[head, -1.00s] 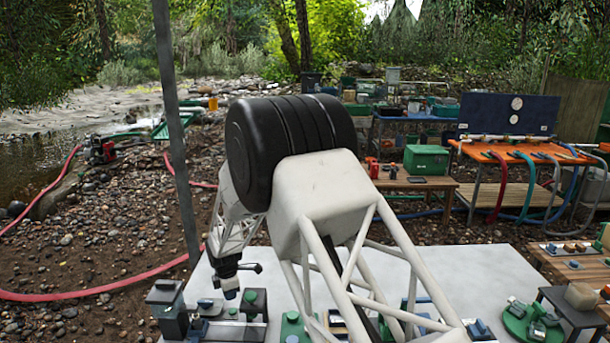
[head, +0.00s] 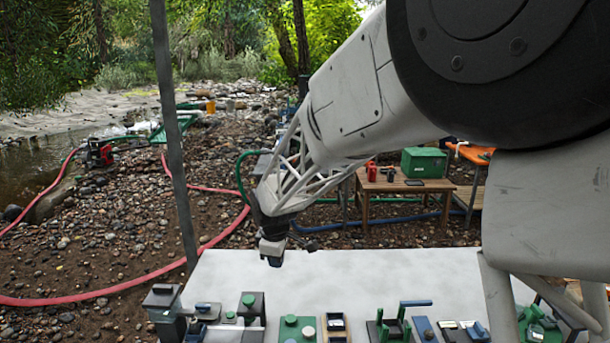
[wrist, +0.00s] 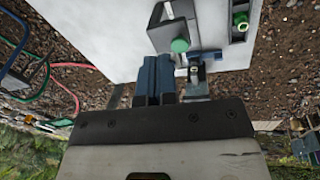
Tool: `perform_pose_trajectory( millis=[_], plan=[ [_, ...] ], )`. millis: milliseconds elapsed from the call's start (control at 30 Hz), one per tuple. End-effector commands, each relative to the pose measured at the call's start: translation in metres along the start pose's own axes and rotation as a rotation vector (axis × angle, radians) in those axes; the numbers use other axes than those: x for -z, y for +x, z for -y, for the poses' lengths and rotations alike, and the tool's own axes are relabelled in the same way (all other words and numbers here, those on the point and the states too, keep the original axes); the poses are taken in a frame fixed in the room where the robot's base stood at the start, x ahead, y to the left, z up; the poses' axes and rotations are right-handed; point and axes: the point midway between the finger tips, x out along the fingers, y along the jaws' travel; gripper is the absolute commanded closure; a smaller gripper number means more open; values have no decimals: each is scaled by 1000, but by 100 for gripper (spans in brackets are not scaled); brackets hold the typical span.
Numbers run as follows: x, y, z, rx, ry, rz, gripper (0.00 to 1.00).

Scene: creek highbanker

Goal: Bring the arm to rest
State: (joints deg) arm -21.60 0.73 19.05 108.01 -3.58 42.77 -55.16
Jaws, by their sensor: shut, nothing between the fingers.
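My gripper (head: 272,250) hangs at the end of my arm above the back left part of the white table (head: 360,275). In the wrist view its two blue-grey fingers (wrist: 154,78) are side by side and closed, with nothing seen between them. The gripper is apart from the things on the table in the head view. My arm's large pale links and black joint fill the upper right of the head view and hide part of the place behind.
Along the table's front stand a dark box (head: 163,302), a green-topped block (head: 291,326), a green fixture with a handle (head: 389,322) and a blue block (head: 424,329). The table's middle and back are clear. A wooden bench (head: 405,187) with a green case (head: 425,162) stands behind.

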Motion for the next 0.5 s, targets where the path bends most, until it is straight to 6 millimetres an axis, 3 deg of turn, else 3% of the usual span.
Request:
perform_pose_trajectory(
  millis=[100, 500],
  plan=[
    [-32, -26, 11, -7, 100, -1, 100],
    [-127, -92, 63, -23, 439, -4, 100]
  ],
)
